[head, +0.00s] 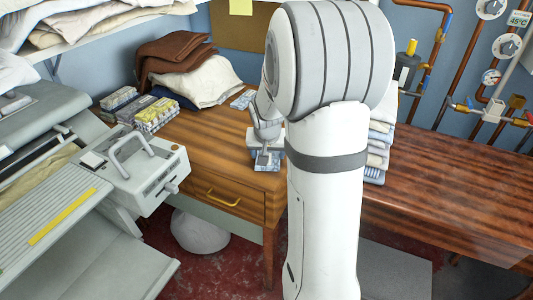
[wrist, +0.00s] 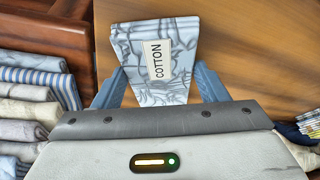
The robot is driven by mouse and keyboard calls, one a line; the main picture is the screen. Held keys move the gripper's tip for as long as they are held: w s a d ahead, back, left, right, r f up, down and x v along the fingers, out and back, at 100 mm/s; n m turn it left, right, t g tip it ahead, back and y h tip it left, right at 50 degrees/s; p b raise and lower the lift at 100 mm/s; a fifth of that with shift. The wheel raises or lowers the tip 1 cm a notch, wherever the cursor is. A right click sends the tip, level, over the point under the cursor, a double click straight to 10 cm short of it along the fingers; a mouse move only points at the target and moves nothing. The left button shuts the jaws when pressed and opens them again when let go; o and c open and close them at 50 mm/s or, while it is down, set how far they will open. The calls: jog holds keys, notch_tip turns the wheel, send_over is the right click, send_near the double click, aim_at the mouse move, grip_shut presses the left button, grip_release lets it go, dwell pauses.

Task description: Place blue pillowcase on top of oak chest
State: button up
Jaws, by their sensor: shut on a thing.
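My gripper (wrist: 156,80) is shut on a folded pale-blue cloth with grey markings, the blue pillowcase (wrist: 182,58), with a "COTTON" label facing the wrist camera. One blue finger lies along each side of it. In the head view my gripper (head: 267,158) is over the front right part of a wooden chest (head: 215,160) with a drawer and a yellow handle, which I take as the oak chest. Its striped wood top (wrist: 245,45) fills the wrist view behind the cloth. I cannot tell whether the cloth touches the top. My arm hides part of the scene.
A stack of folded linens (head: 378,150) stands on a darker counter (head: 450,200) to the right. The grey ironer (head: 145,170) is at left.

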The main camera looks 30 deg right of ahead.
jog(key=shift+r, duration=0.1)
jog(key=o, duration=1)
jog(key=shift+r, duration=0.3)
jog(key=p+v, duration=0.2)
jog(key=v, duration=0.9)
jog(key=s+a+n, duration=0.2)
jog(key=s+a, duration=0.2)
jog(key=s, duration=0.2)
jog(key=s+a+f+n+g+y, duration=0.1)
jog(key=s+a+n, duration=0.1)
jog(key=s+a, duration=0.3)
jog(key=s+a+f+n+y, duration=0.1)
jog(key=s+a, duration=0.3)
jog(key=s, duration=0.3)
jog(key=shift+s+a+n+g, duration=0.2)
jog(key=shift+a+n+g, duration=0.15)
jog(key=shift+n+g, duration=0.05)
